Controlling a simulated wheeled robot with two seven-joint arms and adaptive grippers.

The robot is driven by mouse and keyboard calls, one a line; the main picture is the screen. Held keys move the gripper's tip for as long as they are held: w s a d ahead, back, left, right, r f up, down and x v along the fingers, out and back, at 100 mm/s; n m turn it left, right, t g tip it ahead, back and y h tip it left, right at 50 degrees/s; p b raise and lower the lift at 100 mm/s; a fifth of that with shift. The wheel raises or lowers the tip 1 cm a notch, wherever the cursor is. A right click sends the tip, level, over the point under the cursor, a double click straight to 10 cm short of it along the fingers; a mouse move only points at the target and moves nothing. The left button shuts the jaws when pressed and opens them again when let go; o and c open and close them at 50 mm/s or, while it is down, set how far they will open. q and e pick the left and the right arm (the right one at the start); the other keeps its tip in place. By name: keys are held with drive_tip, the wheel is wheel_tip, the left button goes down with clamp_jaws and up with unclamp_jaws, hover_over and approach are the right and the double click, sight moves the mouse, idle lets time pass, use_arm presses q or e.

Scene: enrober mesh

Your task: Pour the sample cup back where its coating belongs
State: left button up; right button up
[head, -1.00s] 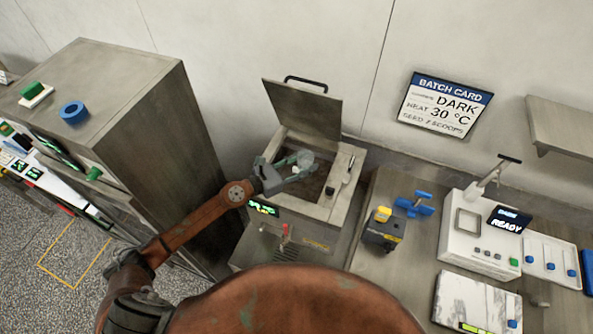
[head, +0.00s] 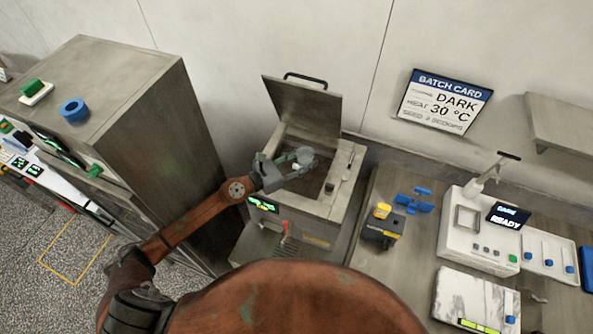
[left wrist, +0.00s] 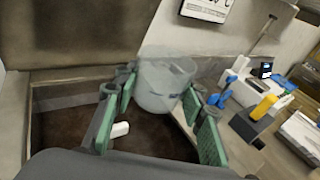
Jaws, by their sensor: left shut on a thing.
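A clear sample cup (head: 305,154) is held above the open tank (head: 333,208) of the machine with the raised lid (head: 305,105). My left gripper (head: 296,164) is shut on it. In the left wrist view the see-through cup (left wrist: 163,85) sits between the green finger pads, and the tank's dark brown inside (left wrist: 75,125) lies below. The cup looks tilted in the wrist view; I cannot tell whether anything is in it. A small white piece (left wrist: 120,130) shows over the dark tank. My right gripper is not in view.
A batch card (head: 444,101) on the wall reads DARK, 30 °C. To the right, a bench holds a yellow-topped device (head: 382,228), a blue valve-like part (head: 413,201) and a white READY instrument (head: 480,232). A tall grey cabinet (head: 150,130) stands left.

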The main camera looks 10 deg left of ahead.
use_arm(q)
drive_tip(key=shift+r+p, duration=2.25)
drive_tip(key=shift+r, duration=0.3)
drive_tip(key=shift+f, duration=0.1)
drive_tip(key=shift+d, duration=0.1)
